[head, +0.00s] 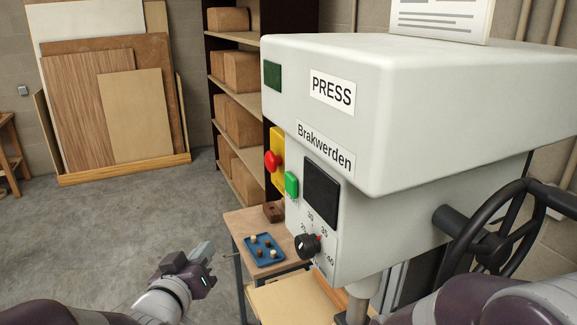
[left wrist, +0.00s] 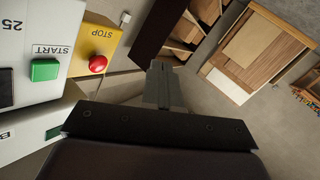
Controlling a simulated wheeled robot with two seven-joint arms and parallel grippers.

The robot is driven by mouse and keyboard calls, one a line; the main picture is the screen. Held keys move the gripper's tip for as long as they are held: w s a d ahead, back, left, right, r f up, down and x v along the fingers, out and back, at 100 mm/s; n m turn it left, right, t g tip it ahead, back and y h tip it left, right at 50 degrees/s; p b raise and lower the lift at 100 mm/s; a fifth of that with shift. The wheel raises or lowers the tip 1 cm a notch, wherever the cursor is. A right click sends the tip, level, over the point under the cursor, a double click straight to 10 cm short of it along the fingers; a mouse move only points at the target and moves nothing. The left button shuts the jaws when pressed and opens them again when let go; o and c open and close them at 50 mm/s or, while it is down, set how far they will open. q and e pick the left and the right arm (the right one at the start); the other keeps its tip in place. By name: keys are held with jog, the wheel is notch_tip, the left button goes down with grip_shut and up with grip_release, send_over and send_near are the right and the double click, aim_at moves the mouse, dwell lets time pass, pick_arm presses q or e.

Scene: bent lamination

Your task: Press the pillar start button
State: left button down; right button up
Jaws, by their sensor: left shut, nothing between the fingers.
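The green start button (head: 291,184) sticks out of the grey press's front pillar, beside a dark panel. In the left wrist view the green button (left wrist: 45,70) is under a START label. A red stop button (head: 272,161) on a yellow box is next to it; it also shows in the left wrist view (left wrist: 97,63). My left gripper (head: 206,250) is shut and empty, lower and to the left of the start button, apart from it. In the left wrist view its closed fingers (left wrist: 163,82) are right of both buttons. My right gripper is out of view.
A small table carries a blue tray (head: 277,258) with several small pieces. A dial (head: 307,246) is below the dark panel, and a black handwheel (head: 492,240) is at right. Shelves with boxes (head: 240,72) and leaning boards (head: 90,95) stand behind. The floor at left is clear.

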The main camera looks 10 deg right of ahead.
aim_at(291, 185)
pick_arm(q)
jog(key=d+r+t+h, duration=0.1)
jog(key=d+r+h, duration=0.1)
jog(key=r, duration=0.3)
jog(key=s+d+r+t+h+p, duration=0.1)
jog(key=d+r+t+h, duration=0.1)
jog(key=r, duration=0.4)
jog(key=shift+s+r+m+h+p, duration=0.15)
jog(key=shift+s+m+h+p, duration=0.2)
jog(key=shift+h, duration=0.25)
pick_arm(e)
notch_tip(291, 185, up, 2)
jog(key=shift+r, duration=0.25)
pick_arm(q)
jog(key=shift+w, duration=0.15)
jog(key=w+d, duration=0.2)
jog(key=d, duration=0.6)
jog(key=shift+w+d, duration=0.25)
jog(key=shift+w, duration=0.1)
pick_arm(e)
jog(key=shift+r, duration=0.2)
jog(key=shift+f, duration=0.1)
